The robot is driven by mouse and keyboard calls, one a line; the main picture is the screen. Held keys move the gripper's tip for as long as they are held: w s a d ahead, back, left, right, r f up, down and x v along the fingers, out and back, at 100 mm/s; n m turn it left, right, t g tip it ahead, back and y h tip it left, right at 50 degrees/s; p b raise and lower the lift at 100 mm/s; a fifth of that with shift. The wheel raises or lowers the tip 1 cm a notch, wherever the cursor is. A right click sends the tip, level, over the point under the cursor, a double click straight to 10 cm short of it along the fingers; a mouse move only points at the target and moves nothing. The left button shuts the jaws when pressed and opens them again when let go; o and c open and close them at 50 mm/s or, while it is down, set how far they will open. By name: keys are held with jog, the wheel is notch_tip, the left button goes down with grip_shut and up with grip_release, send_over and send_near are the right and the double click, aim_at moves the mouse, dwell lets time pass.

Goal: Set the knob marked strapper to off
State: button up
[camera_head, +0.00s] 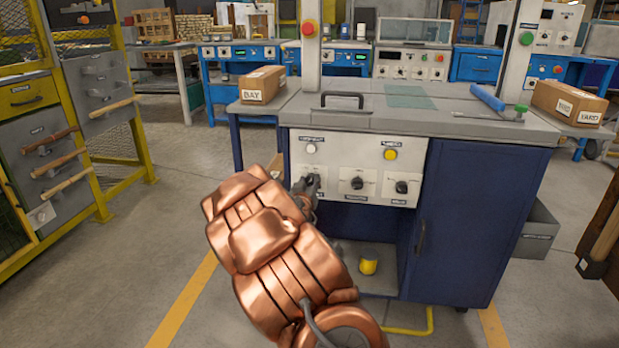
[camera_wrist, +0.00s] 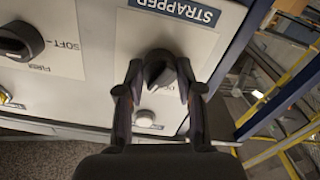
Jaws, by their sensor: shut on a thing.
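The strapper knob (camera_wrist: 158,70) is a dark round knob with a raised grip bar, below a blue label reading STRAPPER (camera_wrist: 176,10) in the wrist view. My gripper (camera_wrist: 160,84) has one finger on each side of the knob and is shut on it. The grip bar looks tilted; the position words beside it are mostly covered, so I cannot read its setting. In the head view my gripper (camera_head: 308,187) reaches the left end of the white control panel (camera_head: 335,160), and hides the knob.
Beside it are a middle knob (camera_head: 357,183) and a right knob (camera_head: 401,187). A white button (camera_head: 311,148) and a yellow button (camera_head: 390,154) sit above. The panel is on a blue workbench (camera_head: 480,215). A yellow-framed rack (camera_head: 105,130) stands left; floor between is clear.

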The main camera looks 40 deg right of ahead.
jog(key=n+p, duration=0.1)
jog(key=p, duration=0.1)
jog(key=n+p, duration=0.1)
jog(key=shift+r+p, duration=0.25)
jog(key=shift+p, duration=0.1)
jog(key=n+p, duration=0.2)
jog(key=n, duration=0.1)
jog(key=shift+f+p, duration=0.15)
jog(key=shift+p, duration=0.15)
jog(key=n+p, duration=0.2)
jog(key=n, duration=0.3)
jog(key=shift+f, duration=0.2)
jog(key=shift+n, duration=0.3)
jog(key=o, duration=1.1)
jog(key=shift+o, duration=0.2)
jog(key=shift+a, duration=0.15)
jog(key=v, duration=0.7)
